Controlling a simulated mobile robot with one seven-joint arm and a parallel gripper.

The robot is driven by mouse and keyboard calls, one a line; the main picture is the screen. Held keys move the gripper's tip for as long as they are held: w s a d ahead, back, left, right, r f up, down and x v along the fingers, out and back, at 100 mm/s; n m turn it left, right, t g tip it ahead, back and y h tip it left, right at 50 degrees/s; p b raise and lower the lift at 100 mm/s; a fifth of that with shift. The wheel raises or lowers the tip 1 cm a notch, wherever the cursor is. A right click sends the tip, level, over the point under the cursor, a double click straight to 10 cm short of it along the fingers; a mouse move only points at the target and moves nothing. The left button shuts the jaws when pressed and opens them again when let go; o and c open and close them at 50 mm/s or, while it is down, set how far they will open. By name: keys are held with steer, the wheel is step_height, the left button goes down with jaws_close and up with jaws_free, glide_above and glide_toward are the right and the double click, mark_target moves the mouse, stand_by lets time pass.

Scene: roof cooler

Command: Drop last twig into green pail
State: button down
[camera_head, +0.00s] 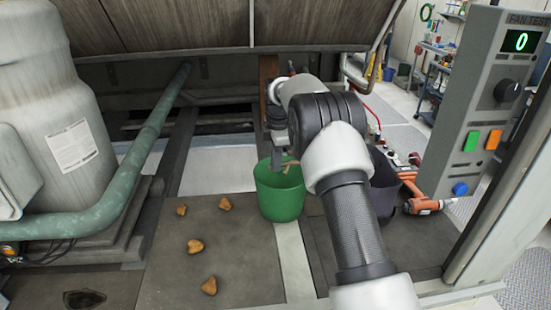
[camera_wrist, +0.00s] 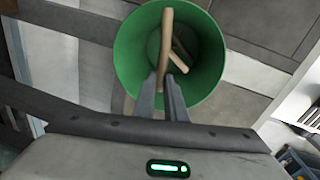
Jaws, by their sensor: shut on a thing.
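The green pail (camera_head: 280,197) stands upright on the floor slab, left of my arm in the head view. In the wrist view the green pail (camera_wrist: 212,70) is open towards the camera. My gripper (camera_wrist: 168,82) is shut on a tan twig (camera_wrist: 166,32), held over the pail's mouth. Other tan twig pieces (camera_wrist: 180,55) lie inside the pail, partly hidden by the fingers. In the head view my gripper (camera_head: 279,152) is just above the pail's rim; its fingertips are hard to make out there.
Several brown lumps (camera_head: 209,286) lie on the slab left of the pail. A dark bucket (camera_head: 384,182) stands to the right, partly behind my arm, beside an orange power tool (camera_head: 424,204). A green pipe (camera_head: 140,150) and grey control panel (camera_head: 480,110) flank the area.

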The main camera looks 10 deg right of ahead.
steer(key=shift+f, duration=0.55)
steer(key=c, duration=1.7)
jaws_free()
steer(key=shift+r, duration=0.15)
steer(key=s+r, duration=0.1)
steer(key=r, duration=1)
steer(key=s+r, duration=0.1)
steer(key=r, duration=0.5)
steer(key=shift+s+d, duration=0.15)
steer(key=shift+s, duration=0.15)
